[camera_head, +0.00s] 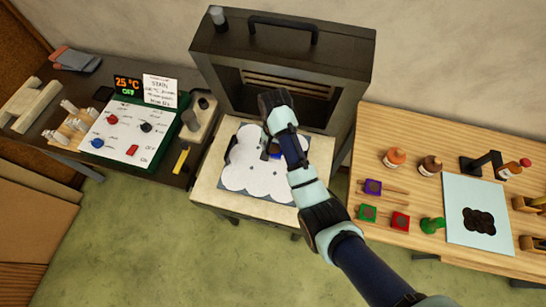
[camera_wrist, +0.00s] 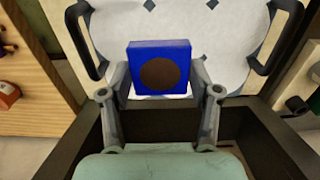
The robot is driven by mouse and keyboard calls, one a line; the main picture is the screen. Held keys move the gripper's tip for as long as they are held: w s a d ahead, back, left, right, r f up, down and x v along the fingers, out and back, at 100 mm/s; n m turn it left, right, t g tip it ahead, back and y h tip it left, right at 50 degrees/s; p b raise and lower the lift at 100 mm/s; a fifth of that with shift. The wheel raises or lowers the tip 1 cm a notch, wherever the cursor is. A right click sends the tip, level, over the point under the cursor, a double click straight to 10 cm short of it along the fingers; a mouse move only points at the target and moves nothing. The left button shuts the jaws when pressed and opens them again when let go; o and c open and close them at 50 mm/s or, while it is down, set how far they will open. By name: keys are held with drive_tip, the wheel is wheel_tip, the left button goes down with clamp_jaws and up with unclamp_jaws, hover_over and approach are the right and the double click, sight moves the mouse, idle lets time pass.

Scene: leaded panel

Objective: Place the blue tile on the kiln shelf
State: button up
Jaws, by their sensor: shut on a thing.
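The blue tile (camera_wrist: 185,52) is a square block with a round brown spot on its face. My gripper (camera_wrist: 160,82) is shut on it, with one finger at each side. In the head view a bit of the blue tile (camera_head: 276,155) shows under my gripper (camera_head: 272,150). The white scalloped surface (camera_head: 250,182) lies on a pale slab (camera_head: 208,183) in front of the open kiln (camera_head: 225,88), apparently the kiln shelf. The tile is over this surface. I cannot tell whether it touches. My arm hides part of the surface's right side.
A control panel (camera_head: 128,143) with knobs stands left of the kiln, reading 25 °C. On the right a wooden table (camera_head: 395,138) carries bottles, coloured blocks and a light blue sheet (camera_head: 468,188). Two dark loops (camera_wrist: 84,42) flank the tile in the wrist view.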

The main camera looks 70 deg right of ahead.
sight(273, 149)
wheel_tip(273, 149, down, 9)
drive_tip(key=shift+w+r+b, duration=0.1)
drive_tip(key=shift+r+b, duration=0.1)
drive_tip(key=shift+b, duration=0.3)
drive_tip(key=shift+f, duration=0.2)
drive_tip(key=o, duration=1.3)
wheel_tip(273, 149, up, 12)
drive_tip(key=shift+r+p, duration=0.2)
drive_tip(key=shift+p, duration=0.6)
